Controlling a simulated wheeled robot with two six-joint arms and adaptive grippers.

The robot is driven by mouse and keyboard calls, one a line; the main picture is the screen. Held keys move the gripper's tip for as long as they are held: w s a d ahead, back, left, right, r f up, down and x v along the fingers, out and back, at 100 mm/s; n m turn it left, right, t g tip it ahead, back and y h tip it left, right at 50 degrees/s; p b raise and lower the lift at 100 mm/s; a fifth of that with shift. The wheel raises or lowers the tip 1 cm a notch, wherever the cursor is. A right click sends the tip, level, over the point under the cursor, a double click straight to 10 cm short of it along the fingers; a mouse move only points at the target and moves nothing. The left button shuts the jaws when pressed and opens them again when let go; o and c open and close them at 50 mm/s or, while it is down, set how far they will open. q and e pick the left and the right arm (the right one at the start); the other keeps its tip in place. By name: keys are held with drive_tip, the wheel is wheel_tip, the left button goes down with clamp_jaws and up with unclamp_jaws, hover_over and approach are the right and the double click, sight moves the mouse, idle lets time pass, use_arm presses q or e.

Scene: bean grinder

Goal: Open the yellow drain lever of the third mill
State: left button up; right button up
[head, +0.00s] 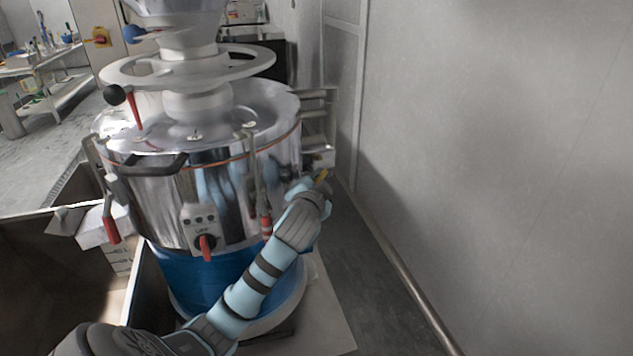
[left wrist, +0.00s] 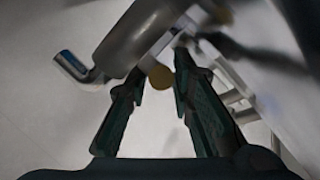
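The mill (head: 215,205) is a polished steel drum on a blue base, in the middle left of the head view. The yellow drain lever (head: 321,176) shows as a small yellow piece at the mill's right side, just beyond my left gripper (head: 314,187). In the left wrist view, a round yellow end (left wrist: 160,77) lies between the tips of my left gripper (left wrist: 157,76), below a grey cylinder (left wrist: 140,38). The two fingers stand apart, with gaps visible beside the yellow end; I cannot tell whether either touches it. My right gripper is not in view.
A bent metal pipe (left wrist: 75,68) sticks out beside the grey cylinder. A red-handled switch (head: 206,243) and red-gripped clamps (head: 111,228) are on the drum. A bare wall (head: 500,150) stands to the right, with a narrow strip of floor before it.

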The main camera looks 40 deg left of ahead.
use_arm(q)
wheel_tip(320, 180, up, 10)
idle(0.5)
idle(0.3)
